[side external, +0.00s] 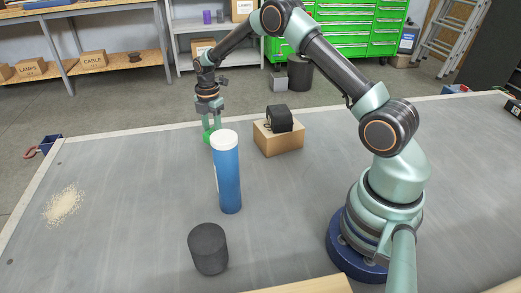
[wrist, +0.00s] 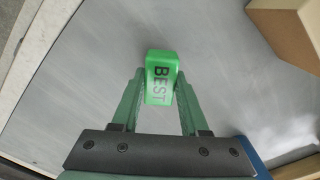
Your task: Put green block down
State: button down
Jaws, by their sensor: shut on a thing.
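The green block (wrist: 162,78) has dark letters reading "BEST" on its upper face in the wrist view. My gripper (wrist: 160,82) is shut on it, with a green finger on each side. In the side view my gripper (side external: 211,129) points down behind the blue tube, near the far edge of the grey surface. The green block (side external: 208,137) shows there at the fingertips, partly hidden by the tube's white cap. I cannot tell whether the block touches the surface.
A blue tube with a white cap (side external: 228,180) stands just in front of my gripper. A cardboard box (side external: 278,139) with a black object (side external: 279,118) on it is to the right. A dark grey cylinder (side external: 208,249) stands nearer. Pale grains (side external: 63,205) lie left. Grey surface between is clear.

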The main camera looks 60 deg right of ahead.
jog(key=shift+f, duration=0.85)
jog(key=shift+f, duration=0.2)
jog(key=shift+c, duration=2.1)
grip_release()
